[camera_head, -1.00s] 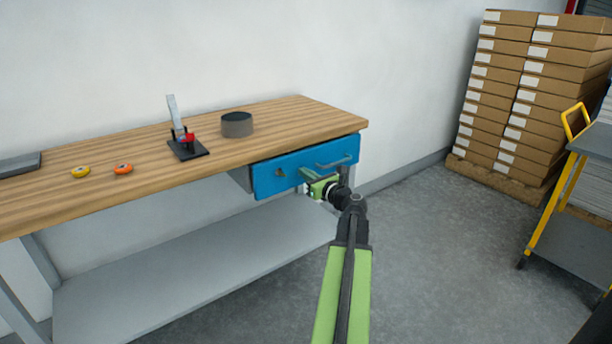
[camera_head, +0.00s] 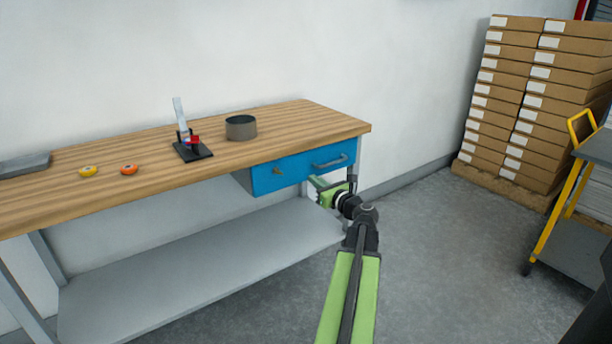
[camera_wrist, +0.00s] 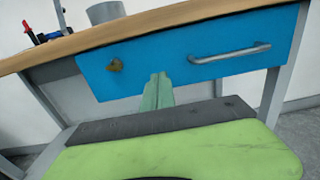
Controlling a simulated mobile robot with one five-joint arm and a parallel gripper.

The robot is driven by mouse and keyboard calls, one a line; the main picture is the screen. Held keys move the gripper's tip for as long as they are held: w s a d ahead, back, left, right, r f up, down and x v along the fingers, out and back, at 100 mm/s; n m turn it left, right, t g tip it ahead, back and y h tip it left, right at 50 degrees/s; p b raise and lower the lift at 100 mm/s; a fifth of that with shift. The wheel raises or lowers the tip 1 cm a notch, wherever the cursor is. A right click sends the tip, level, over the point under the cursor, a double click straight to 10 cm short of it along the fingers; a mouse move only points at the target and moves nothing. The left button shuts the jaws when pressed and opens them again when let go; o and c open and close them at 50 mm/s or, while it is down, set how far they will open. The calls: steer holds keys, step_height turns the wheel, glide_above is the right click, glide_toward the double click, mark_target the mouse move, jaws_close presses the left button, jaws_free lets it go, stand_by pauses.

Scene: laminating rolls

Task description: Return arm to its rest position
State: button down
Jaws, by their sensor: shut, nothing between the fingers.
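My gripper (camera_head: 314,182) is at the end of my green and black arm, in front of the bench and just below the front of the blue drawer (camera_head: 296,172). In the wrist view its pale green fingers (camera_wrist: 158,90) are together and hold nothing. They point at the blue drawer front (camera_wrist: 150,65), between a brass key or lock (camera_wrist: 116,65) and the grey bar handle (camera_wrist: 230,53). The fingers look apart from the drawer, but the exact gap is hard to tell. The drawer looks shut.
On the wooden bench (camera_head: 300,122) stand a grey round container (camera_head: 241,129), a black-based lever tool (camera_head: 190,148), an orange roll (camera_head: 129,169), a yellow roll (camera_head: 88,171) and a grey tray (camera_head: 25,164). Stacked boxes (camera_head: 520,110) and a yellow-framed cart (camera_head: 560,205) stand right. Floor between is clear.

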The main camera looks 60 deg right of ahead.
steer(key=v, duration=0.6)
steer(key=shift+s, duration=0.2)
steer(key=shift+a, duration=0.1)
